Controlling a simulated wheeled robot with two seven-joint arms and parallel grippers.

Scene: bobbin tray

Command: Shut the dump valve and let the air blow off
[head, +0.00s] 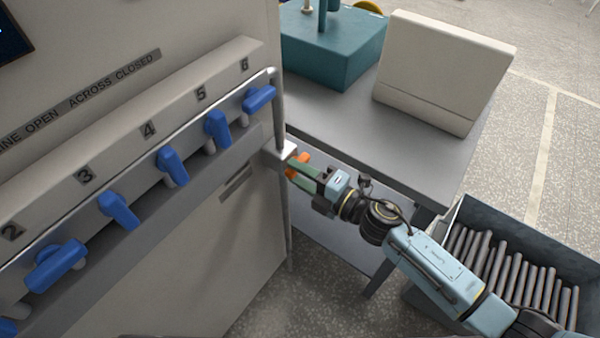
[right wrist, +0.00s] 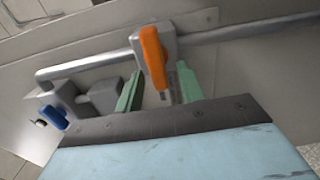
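The dump valve has an orange handle (head: 300,160) on a grey body. It sits on the pipe at the panel's right corner in the head view. In the right wrist view the orange handle (right wrist: 152,58) looks crosswise to the pipe (right wrist: 250,30). My right gripper (head: 294,173) reaches it from the right. Its two green fingers (right wrist: 160,88) stand apart, one each side of the handle's lower end, with a gap visible on the left side. Firm contact cannot be made out. My left gripper is not in view.
Several blue valve handles (head: 172,165) line the panel (head: 215,260) under numbers 2 to 6; handles 2 and 6 lie along the rail. A grey table (head: 410,150) carries a teal box (head: 330,50) and a cream case (head: 440,70). A bin (head: 465,212) of rods stands lower right.

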